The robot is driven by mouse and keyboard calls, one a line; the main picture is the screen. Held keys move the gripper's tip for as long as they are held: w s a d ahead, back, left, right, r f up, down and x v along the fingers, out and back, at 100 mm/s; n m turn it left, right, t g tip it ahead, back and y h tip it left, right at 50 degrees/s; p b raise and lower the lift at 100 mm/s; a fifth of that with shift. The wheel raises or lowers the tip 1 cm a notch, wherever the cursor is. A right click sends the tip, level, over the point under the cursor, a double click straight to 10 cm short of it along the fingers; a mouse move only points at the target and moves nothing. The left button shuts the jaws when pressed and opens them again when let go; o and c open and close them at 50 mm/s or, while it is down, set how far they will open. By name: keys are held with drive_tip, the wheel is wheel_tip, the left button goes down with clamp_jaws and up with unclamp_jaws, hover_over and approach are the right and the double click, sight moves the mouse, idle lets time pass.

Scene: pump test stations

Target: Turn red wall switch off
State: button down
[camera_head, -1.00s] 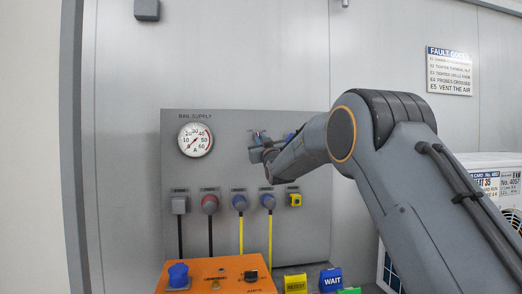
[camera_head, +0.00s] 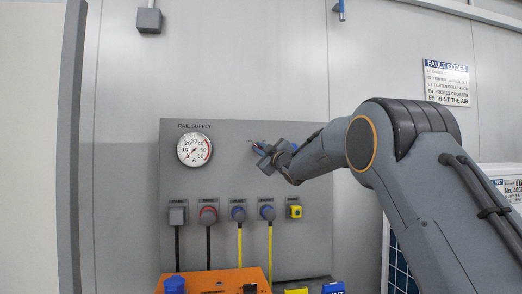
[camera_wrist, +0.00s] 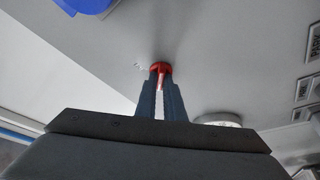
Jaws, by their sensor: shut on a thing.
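The red wall switch (camera_wrist: 160,68) shows in the wrist view as a red collar on the grey panel, with a thin red lever reaching down between my fingertips. My gripper (camera_wrist: 160,88) is shut on that lever, its two dark fingers on either side. In the head view my gripper (camera_head: 261,148) is at the upper right part of the wall panel (camera_head: 230,175). The red switch is hidden there behind my gripper and wrist, and its on or off position cannot be read.
A round RAIL SUPPLY gauge (camera_head: 194,149) is left of my gripper. A yellow button (camera_head: 295,211) sits at the row's right. An orange box (camera_head: 215,280) stands lower in front.

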drive_tip(key=shift+d+r, duration=0.1)
idle(0.3)
drive_tip(key=c, duration=1.9)
unclamp_jaws()
drive_tip(key=shift+o, duration=0.2)
drive_tip(key=b+v, duration=0.2)
drive_tip(key=v, duration=0.5)
drive_tip(key=shift+s, duration=0.35)
drive_tip(key=shift+d, duration=0.1)
